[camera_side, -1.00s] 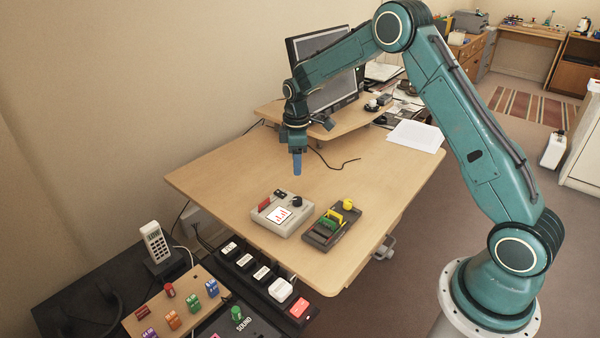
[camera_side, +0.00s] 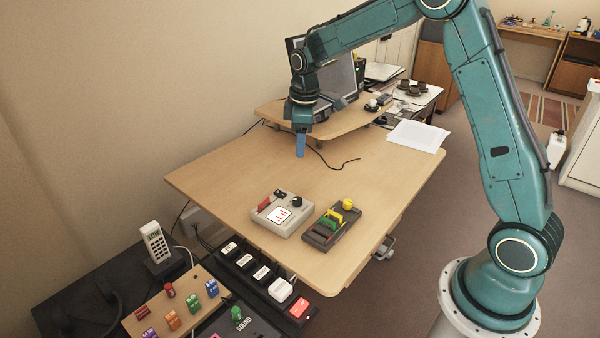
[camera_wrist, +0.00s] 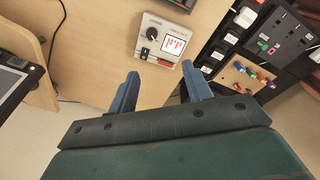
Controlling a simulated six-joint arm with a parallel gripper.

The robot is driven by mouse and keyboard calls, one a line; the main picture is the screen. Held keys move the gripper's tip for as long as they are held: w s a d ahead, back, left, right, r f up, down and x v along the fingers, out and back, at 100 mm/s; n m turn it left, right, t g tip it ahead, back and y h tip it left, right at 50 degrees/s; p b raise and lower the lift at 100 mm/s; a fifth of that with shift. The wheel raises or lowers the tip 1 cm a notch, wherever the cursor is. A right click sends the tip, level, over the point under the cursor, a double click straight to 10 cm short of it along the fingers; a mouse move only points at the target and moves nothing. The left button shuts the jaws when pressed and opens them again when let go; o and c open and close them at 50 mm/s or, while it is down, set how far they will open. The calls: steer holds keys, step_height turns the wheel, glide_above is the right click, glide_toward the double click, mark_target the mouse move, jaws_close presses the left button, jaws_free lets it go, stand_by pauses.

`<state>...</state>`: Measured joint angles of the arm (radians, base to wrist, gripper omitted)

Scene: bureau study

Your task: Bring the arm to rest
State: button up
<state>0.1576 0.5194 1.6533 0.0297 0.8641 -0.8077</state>
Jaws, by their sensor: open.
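My gripper (camera_side: 300,146) hangs above the wooden desk (camera_side: 225,170), over its back part near the monitor (camera_side: 345,85), pointing down. In the wrist view my gripper (camera_wrist: 158,92) shows two blue fingers spread apart with nothing between them. A light grey box with a red chart display (camera_side: 283,214) lies on the desk in front of the gripper, apart from it. It also shows beyond the fingers in the wrist view (camera_wrist: 150,58). A dark box with green and yellow parts (camera_side: 331,224) lies to its right in the side view.
A raised shelf (camera_side: 345,122) carries the monitor close behind the gripper. Papers (camera_side: 417,135) lie at the desk's back right. A black cable (camera_side: 340,165) runs over the desk. A lower bench with a phone (camera_side: 155,240) and coloured blocks stands at the front left.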

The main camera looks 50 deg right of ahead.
steer(key=s+a+r+m+t, duration=0.1)
steer(key=s+a+r+m, duration=0.15)
steer(key=s+r, duration=0.55)
steer(key=s+a+r+m+t, duration=0.1)
steer(key=s+a+r+m, duration=0.1)
steer(key=s, duration=1)
steer(key=s+a+r+m+t, duration=0.2)
steer(key=s+a+r, duration=0.1)
steer(key=s, duration=0.8)
steer(key=shift+s+a+r+m, duration=0.15)
steer(key=shift+s+a+m, duration=0.25)
steer(key=shift+a, duration=0.1)
